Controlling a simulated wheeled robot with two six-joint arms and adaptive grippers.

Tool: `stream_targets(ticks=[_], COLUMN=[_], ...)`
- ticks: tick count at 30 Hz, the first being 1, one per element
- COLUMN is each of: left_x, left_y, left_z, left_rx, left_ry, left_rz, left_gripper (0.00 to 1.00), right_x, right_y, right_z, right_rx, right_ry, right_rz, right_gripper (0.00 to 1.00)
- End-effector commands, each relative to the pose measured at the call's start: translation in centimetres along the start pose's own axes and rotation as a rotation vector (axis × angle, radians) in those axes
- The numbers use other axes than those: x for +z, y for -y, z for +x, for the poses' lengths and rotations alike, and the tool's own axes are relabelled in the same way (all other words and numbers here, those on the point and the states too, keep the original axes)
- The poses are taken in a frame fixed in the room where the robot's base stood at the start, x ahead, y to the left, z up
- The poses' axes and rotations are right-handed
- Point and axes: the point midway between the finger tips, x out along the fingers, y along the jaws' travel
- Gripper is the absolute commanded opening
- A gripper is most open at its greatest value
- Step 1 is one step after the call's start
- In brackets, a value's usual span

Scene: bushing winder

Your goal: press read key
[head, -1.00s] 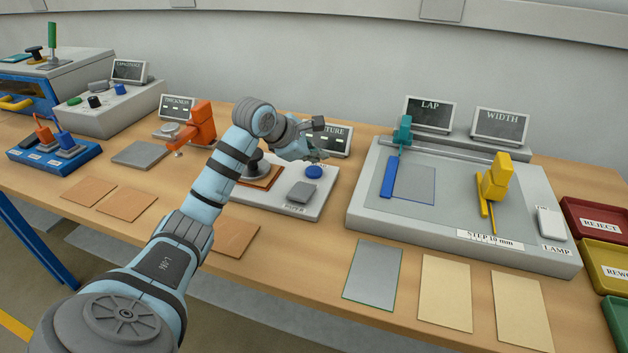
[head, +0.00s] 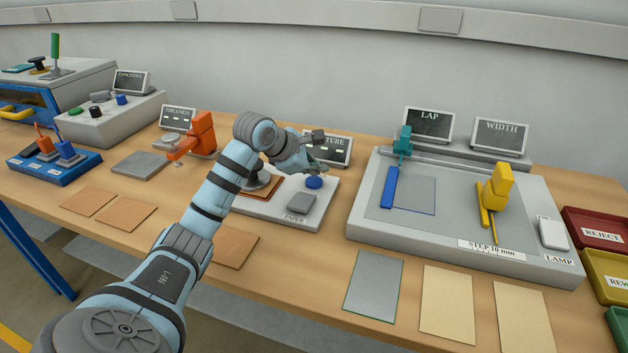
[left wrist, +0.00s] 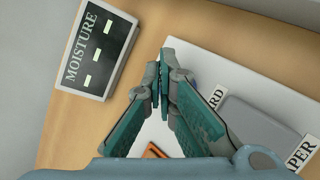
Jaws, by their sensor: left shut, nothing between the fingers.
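The moisture unit is a white base (head: 290,219) with a round blue key (head: 314,182) and a grey block (head: 301,203) behind a PAPER label. Its dark MOISTURE display (head: 341,150) is partly hidden by my left gripper in the head view; it also shows in the left wrist view (left wrist: 98,50). My left gripper (head: 318,166) is shut and empty, close above and behind the blue key. In the left wrist view, its fingertips (left wrist: 160,72) meet over the base's edge, and the fingers hide most of the blue key. My right gripper is not in view.
An orange thickness gauge (head: 200,137) stands left of my arm. The lap and width board (head: 400,222) is to the right, with red (head: 600,236) and yellow trays beyond. Several flat sheets lie along the front of the table.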

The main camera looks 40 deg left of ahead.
Motion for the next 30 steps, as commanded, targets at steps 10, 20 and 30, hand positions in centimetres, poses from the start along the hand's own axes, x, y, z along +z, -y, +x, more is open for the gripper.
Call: stream_targets(ticks=[10, 20, 30], left_x=[0.00, -0.37, -0.42], left_y=[0.00, 0.39, 0.45], left_z=[0.00, 0.51, 0.59], left_rx=[0.000, 0.000, 0.000], left_ry=[0.000, 0.000, 0.000], left_rz=[0.000, 0.000, 0.000], left_gripper=[0.00, 0.00, 0.00], right_x=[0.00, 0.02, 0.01], right_y=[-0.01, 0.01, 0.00], right_z=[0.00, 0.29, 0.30], right_rx=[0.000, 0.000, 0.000], right_ry=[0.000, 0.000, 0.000], right_rz=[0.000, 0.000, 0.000], right_gripper=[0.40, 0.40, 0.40])
